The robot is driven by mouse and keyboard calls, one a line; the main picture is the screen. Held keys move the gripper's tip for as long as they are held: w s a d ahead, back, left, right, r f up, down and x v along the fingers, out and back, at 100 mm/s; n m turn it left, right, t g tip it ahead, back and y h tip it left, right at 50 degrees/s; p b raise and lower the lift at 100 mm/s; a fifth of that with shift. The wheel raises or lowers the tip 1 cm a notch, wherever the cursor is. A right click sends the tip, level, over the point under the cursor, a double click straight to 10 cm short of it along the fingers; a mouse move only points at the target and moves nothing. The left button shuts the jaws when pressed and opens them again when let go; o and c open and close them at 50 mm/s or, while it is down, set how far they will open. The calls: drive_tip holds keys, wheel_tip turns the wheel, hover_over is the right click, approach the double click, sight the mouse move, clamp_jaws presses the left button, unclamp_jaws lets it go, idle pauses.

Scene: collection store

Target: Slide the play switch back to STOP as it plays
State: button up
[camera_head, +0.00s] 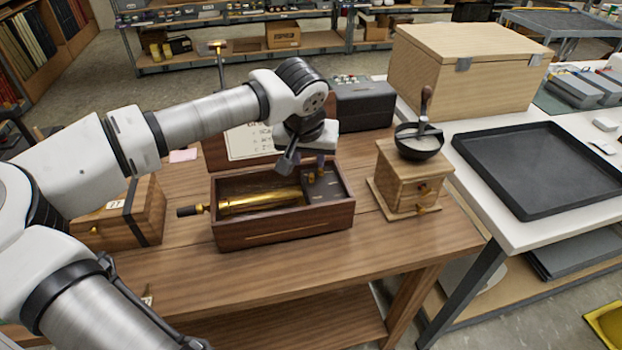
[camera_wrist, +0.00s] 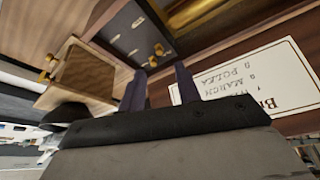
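The wooden music box (camera_head: 285,232) stands open on the table, with a brass cylinder (camera_head: 260,201) inside and a crank at its left end. A dark control plate (camera_head: 322,190) fills its right end; it also shows in the wrist view (camera_wrist: 128,36). Small brass knobs (camera_wrist: 157,50) stand on the plate; which one is the play switch, and its position, I cannot tell. My gripper (camera_head: 314,166) is above the plate. In the wrist view, its two dark fingers (camera_wrist: 160,86) are apart with nothing visible between them, close to the knobs.
The raised lid bears a written card (camera_wrist: 260,78). A coffee grinder (camera_head: 407,185) stands to the right, a dark case (camera_head: 362,105) behind and a wooden box (camera_head: 132,212) to the left.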

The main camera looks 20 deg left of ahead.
sight(312, 176)
drive_tip(key=b+x, duration=0.2)
drive_tip(key=x, duration=0.5)
drive_tip(key=shift+d+b, duration=0.1)
drive_tip(key=shift+b, duration=0.3)
clamp_jaws()
